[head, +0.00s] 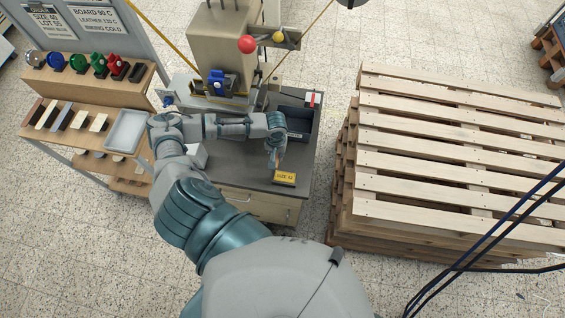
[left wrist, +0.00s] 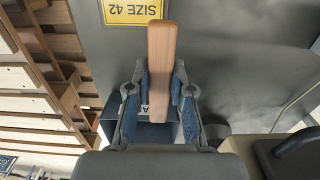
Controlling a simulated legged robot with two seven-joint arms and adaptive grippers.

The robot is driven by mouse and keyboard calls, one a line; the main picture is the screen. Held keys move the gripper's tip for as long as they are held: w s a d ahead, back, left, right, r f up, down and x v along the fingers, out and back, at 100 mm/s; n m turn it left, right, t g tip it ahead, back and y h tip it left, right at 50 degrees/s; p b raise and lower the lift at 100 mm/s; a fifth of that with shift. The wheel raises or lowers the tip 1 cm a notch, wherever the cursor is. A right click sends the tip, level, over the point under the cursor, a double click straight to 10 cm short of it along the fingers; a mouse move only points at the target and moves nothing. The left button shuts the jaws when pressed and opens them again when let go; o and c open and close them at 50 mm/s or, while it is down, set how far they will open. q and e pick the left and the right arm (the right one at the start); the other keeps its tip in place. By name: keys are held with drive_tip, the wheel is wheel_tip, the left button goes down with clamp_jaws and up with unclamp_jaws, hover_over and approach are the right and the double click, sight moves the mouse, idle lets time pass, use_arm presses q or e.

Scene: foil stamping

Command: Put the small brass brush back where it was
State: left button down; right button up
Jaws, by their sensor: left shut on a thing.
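My left gripper (head: 277,148) points down over the grey table top, in front of the dark open bin. In the left wrist view, my left gripper (left wrist: 160,105) is shut on a wooden-handled tool, which I take to be the small brass brush (left wrist: 161,52). Its plain wooden handle lies lengthwise between the fingers, and its bristles do not show. In the head view the brush is mostly hidden by the gripper. My right gripper is not in view.
A dark blue-grey bin (head: 298,124) is behind. The stamping press (head: 217,50) stands at the back left. A pallet stack (head: 450,160) is to the right. A grey tray (head: 126,131) is left.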

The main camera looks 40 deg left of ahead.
use_arm(q)
drive_tip(key=w+f+b, duration=0.2)
drive_tip(key=w+b, duration=0.3)
drive_tip(key=w, duration=0.1)
hover_over(287, 159)
wheel_tip(287, 159, down, 5)
drive_tip(key=shift+d+r+b, duration=0.1)
drive_tip(key=shift+r+b, duration=0.05)
drive_tip(key=shift+b, duration=0.25)
drive_tip(key=shift+f, duration=0.75)
drive_tip(key=f, duration=0.3)
drive_tip(key=shift+a+f, duration=0.2)
drive_tip(key=shift+a, duration=0.2)
drive_tip(key=shift+d, duration=0.15)
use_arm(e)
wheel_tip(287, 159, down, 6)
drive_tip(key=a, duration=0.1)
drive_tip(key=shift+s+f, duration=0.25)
use_arm(q)
drive_tip(key=c, duration=1)
unclamp_jaws()
drive_tip(key=shift+d, duration=0.15)
drive_tip(key=shift+c, duration=0.2)
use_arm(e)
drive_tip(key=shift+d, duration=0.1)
